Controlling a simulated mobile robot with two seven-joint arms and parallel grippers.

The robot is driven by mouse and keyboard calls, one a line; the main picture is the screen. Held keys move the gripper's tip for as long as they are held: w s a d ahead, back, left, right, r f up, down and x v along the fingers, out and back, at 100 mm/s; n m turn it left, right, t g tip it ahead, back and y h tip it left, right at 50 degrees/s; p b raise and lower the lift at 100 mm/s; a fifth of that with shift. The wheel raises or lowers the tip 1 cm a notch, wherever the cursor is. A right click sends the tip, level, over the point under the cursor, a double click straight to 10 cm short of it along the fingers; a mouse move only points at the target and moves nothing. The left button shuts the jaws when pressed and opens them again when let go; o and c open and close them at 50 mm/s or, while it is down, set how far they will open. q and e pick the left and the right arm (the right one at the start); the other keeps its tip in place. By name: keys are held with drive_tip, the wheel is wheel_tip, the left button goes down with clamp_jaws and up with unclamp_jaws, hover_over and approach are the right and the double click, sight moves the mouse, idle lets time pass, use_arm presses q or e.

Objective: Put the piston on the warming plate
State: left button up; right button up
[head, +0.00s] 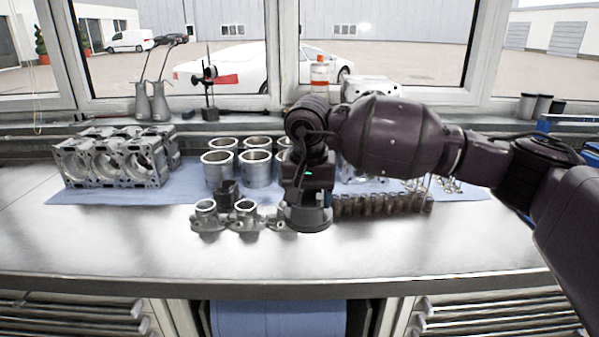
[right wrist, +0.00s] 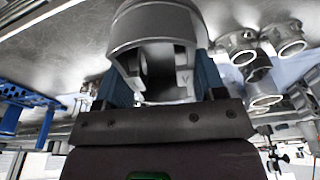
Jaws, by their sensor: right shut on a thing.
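My right gripper (head: 308,200) hangs over the front middle of the bench, pointing down. It is shut on the piston (right wrist: 155,40), a silver-grey cylinder with a cut-away skirt, seen between blue-dark fingers in the right wrist view. In the head view the piston (head: 308,219) shows as a dark grey disc under the gripper. I cannot tell whether it touches anything below. I cannot make out the warming plate in either view. My left gripper is not in view.
A blue cloth (head: 90,194) carries an engine block (head: 115,160) and several cylinder liners (head: 255,168). Grey metal housings (head: 243,215) stand just left of the piston. A row of small dark cylinders (head: 385,205) lies to its right. The bench front (head: 200,262) is clear.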

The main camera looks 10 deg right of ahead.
drive_tip(key=s+d+f+n, duration=0.1)
drive_tip(key=s+d+f, duration=0.1)
drive_tip(key=s+f, duration=0.4)
drive_tip(key=s+d+f+n, duration=0.1)
drive_tip(key=s+f, duration=0.5)
drive_tip(key=f, duration=0.7)
drive_tip(key=s+d+f+n, duration=0.1)
drive_tip(key=s+d+f, duration=0.2)
drive_tip(key=s+f, duration=0.3)
wheel_tip(320, 180, down, 4)
drive_tip(key=shift+d+f+y, duration=0.2)
drive_tip(key=shift+f+y, duration=0.05)
drive_tip(key=shift+y, duration=0.05)
